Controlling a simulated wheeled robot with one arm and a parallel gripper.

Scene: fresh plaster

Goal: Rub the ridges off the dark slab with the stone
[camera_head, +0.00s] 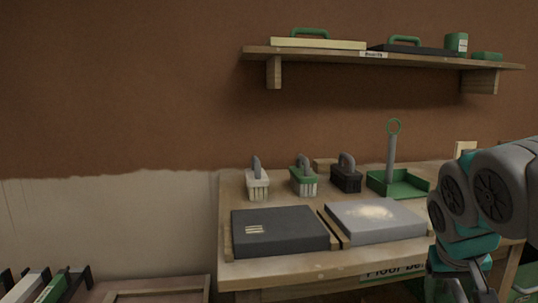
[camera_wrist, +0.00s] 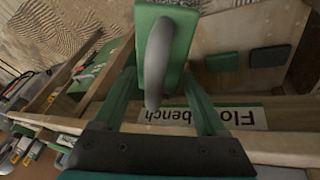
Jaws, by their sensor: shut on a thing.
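The dark slab (camera_head: 280,239) lies flat at the front left of the bench, with a few short pale ridges (camera_head: 254,230) on its top, left of the middle. My gripper (camera_wrist: 160,75) is shut on a green block with a grey arched handle (camera_wrist: 157,62), which the wrist view shows between the two green fingers. The block's underside is hidden, so I cannot tell whether it is stone. In the head view my arm is at the right, low beside the bench's front right, and the held block is out of sight.
A grey slab (camera_head: 376,221) with a pale dusty patch lies right of the dark one. Behind stand three handled brushes (camera_head: 303,181) and a green pan (camera_head: 402,188) with an upright handle. A shelf (camera_head: 380,56) hangs above. The wrist view shows a bench label (camera_wrist: 205,117).

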